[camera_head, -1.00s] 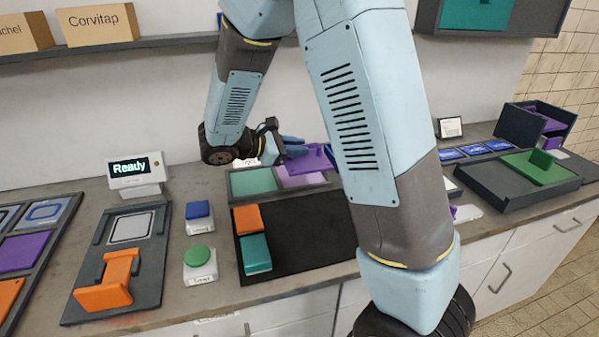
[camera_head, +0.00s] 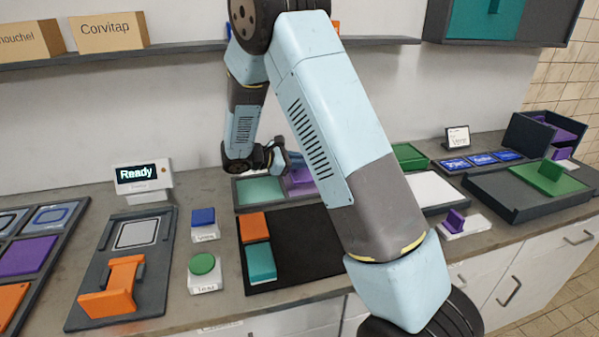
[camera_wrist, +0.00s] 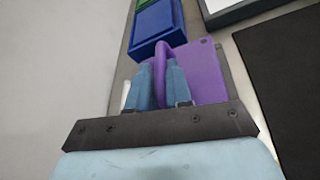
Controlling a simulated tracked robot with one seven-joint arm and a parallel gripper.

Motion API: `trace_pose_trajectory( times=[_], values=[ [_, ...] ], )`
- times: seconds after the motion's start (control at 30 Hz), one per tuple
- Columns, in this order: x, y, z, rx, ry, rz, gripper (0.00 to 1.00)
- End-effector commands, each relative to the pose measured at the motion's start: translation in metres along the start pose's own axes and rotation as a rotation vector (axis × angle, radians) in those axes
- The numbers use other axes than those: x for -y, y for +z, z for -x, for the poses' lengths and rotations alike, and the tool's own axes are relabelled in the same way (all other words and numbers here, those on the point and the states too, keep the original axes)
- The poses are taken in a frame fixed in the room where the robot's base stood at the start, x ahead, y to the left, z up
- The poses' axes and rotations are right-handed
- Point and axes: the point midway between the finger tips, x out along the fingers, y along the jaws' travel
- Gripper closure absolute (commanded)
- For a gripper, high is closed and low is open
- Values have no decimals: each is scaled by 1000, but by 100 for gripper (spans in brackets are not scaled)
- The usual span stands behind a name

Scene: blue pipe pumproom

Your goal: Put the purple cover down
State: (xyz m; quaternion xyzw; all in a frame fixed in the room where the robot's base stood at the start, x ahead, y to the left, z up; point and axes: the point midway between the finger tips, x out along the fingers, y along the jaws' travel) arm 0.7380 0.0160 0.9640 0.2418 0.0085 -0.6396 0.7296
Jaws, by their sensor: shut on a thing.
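My gripper (camera_wrist: 162,76) is shut on the upright loop handle of the purple cover (camera_wrist: 206,76) in the wrist view. The cover is a flat purple plate with a small hole near one corner. In the head view my gripper (camera_head: 284,158) is at the back of the counter, with the purple cover (camera_head: 299,182) just below it, over the right part of a two-part tray (camera_head: 238,196). The tray's left part is pale green. My forearm hides the cover's right side, and I cannot tell whether the cover touches the tray.
A black mat (camera_head: 300,250) with orange and teal blocks lies in front of the tray. Blue and green buttons (camera_head: 202,264) and a "Ready" display (camera_head: 143,175) stand left. A blue tray (camera_wrist: 157,28) lies beyond the cover. A white panel (camera_head: 430,188) lies right of my arm.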

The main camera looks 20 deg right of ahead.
Motion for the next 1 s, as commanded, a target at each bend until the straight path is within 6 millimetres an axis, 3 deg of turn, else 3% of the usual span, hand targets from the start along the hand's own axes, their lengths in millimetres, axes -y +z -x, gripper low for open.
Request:
trace_pose_trajectory(
  times=[0.33,0.57,0.87,0.9,1.0],
  values=[
    [-8,-20,-8,1,0,1,100],
    [2,-44,-16,0,1,3,100],
    [3,-47,-16,0,2,0,100],
    [3,-47,-16,-1,2,1,78],
    [3,-47,-16,-1,2,1,68]
  ],
)
